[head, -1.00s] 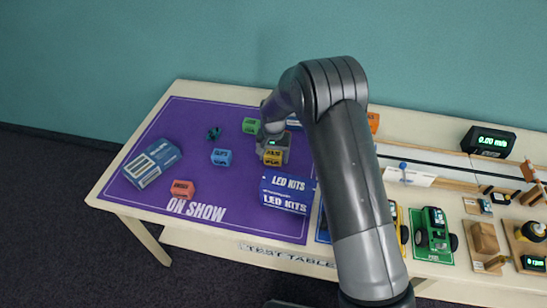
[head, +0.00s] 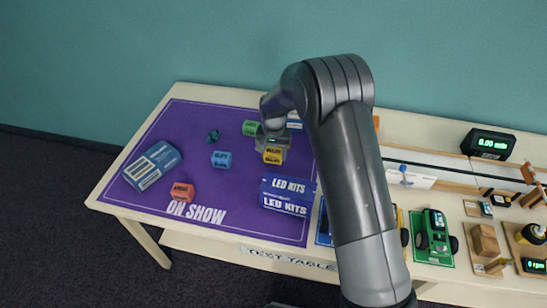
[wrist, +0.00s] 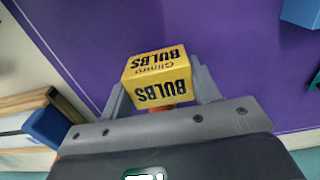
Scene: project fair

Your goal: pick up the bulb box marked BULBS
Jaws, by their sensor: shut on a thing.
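The yellow bulb box (wrist: 156,77), with BULBS in dark letters on its faces, sits between the two fingers of my gripper (wrist: 160,100) in the wrist view. My gripper is shut on it. In the head view the box (head: 273,155) shows below my gripper (head: 271,140), over the purple mat. The head view does not show clearly how far the box is above the mat.
The purple ON SHOW mat (head: 150,198) holds a blue LED KITS box (head: 288,195) in front, a light blue box (head: 221,159), a green box (head: 249,128), a red-orange box (head: 182,191) and a larger blue box (head: 152,165). A green car (head: 435,235) stands at right.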

